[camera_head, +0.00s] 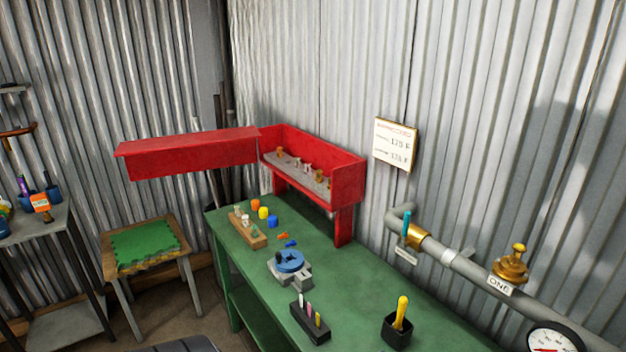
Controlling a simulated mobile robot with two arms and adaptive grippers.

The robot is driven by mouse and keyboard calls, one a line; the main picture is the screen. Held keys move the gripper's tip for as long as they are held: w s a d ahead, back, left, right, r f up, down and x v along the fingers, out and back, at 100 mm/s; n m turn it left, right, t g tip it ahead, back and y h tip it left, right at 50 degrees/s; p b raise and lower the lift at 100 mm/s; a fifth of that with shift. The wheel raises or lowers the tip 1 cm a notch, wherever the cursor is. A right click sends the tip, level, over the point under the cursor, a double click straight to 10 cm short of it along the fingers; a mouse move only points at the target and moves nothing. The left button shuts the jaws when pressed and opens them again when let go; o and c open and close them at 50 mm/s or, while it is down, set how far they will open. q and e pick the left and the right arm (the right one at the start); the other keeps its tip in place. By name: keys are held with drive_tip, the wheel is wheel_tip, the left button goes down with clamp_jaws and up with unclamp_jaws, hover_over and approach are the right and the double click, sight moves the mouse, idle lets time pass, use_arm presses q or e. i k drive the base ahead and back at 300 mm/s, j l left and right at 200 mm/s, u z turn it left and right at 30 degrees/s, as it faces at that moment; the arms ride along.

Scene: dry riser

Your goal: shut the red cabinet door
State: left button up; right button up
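The red cabinet (347,180) stands on legs at the back of the green workbench, against the corrugated wall. Its front is open and shows a grey shelf with several small items on it. The red cabinet door (190,155) stands wide open. It is hinged at the cabinet's left end and sticks out to the left, past the bench's end. Neither of my grippers is in view, and nothing touches the door.
The green workbench (240,228) carries a wooden block (248,232), small coloured pieces, a blue-topped vise (290,264) and a black cup (397,331). A stool (178,229) stands below the door. A pipe with a brass valve (511,262) runs along the right wall.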

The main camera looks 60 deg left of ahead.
sight(147, 158)
drive_tip(key=u, duration=1.8)
drive_tip(key=i+j, duration=1.1)
drive_tip(key=j, duration=0.2)
